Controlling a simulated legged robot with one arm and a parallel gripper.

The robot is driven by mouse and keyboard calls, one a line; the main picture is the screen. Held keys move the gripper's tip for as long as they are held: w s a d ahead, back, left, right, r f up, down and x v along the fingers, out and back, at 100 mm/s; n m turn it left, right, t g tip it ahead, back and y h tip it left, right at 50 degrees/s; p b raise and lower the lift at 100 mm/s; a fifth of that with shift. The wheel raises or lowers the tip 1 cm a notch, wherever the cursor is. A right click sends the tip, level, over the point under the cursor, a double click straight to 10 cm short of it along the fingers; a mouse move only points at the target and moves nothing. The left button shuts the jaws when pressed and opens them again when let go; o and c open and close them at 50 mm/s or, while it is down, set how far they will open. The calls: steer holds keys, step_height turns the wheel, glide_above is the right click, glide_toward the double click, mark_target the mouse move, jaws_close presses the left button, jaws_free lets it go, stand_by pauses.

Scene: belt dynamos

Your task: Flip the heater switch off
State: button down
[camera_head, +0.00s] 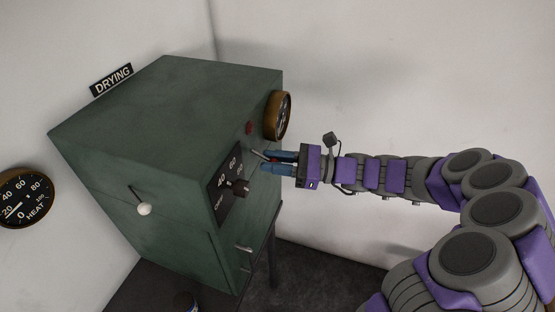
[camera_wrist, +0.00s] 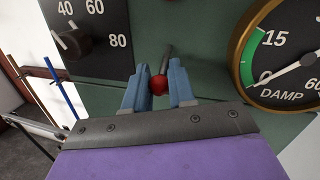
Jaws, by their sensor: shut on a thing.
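A green cabinet (camera_head: 150,120) carries a small grey switch lever (camera_wrist: 166,55) with a red ball tip (camera_wrist: 157,86) on its front panel. In the head view the lever (camera_head: 258,154) runs from the panel to between my fingers. My gripper (camera_head: 272,161) has blue fingers and reaches in from the right. In the wrist view its fingers (camera_wrist: 160,88) stand on both sides of the red tip, shut on it. The lever tilts slightly in that view. No label for the lever is readable.
A black dial panel with a knob (camera_head: 239,187) sits left of the lever. A brass DAMP gauge (camera_wrist: 285,60) is close on the right. A red lamp (camera_head: 249,128) sits above. A white-knobbed lever (camera_head: 144,209) is on the side. A HEAT gauge (camera_head: 25,197) hangs on the wall.

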steer(key=shift+a+f+y, duration=0.1)
steer(key=shift+f+y, duration=0.1)
steer(key=shift+y, duration=0.2)
steer(key=c, duration=1.3)
jaws_free()
steer(key=shift+c, duration=0.2)
steer(key=o, duration=0.3)
steer(key=shift+w+a, duration=0.1)
steer(key=shift+a, duration=0.1)
steer(key=d+f, duration=0.1)
steer(key=d, duration=0.4)
steer(key=s+d, duration=0.1)
steer(key=d, duration=0.5)
steer(key=s+d+f, duration=0.1)
steer(key=d, duration=0.5)
steer(key=shift+d+f, duration=0.15)
steer(key=shift+f, duration=0.2)
